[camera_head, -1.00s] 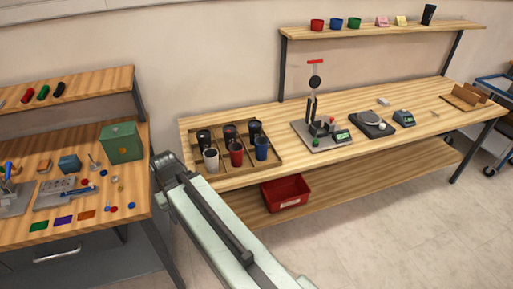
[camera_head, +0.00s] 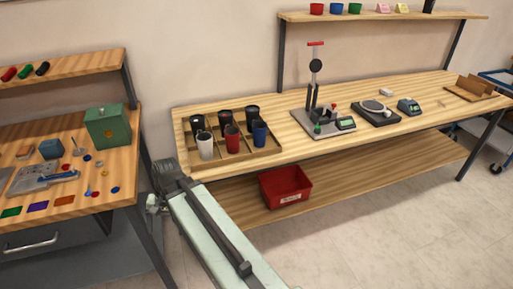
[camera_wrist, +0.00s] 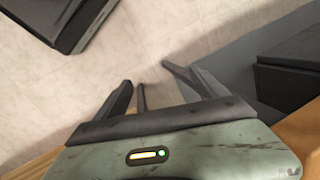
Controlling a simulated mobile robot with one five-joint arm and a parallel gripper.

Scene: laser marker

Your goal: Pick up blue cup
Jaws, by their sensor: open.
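A blue cup (camera_head: 260,133) stands upright in the front right compartment of a wooden tray on the long bench. A small blue cup (camera_head: 335,8) also sits on the raised shelf above that bench. My gripper (camera_wrist: 152,80) is open and empty in the wrist view, with floor behind its fingers. In the head view my gripper (camera_head: 154,203) is small and low, in the gap between the two benches, left of the tray and below the bench top. No cup shows in the wrist view.
The wooden tray (camera_head: 226,158) also holds white, red and several dark cups close together. A green box (camera_head: 107,128) stands on the left bench near its right edge. A red bin (camera_head: 285,187) sits on the lower shelf. The floor in front is clear.

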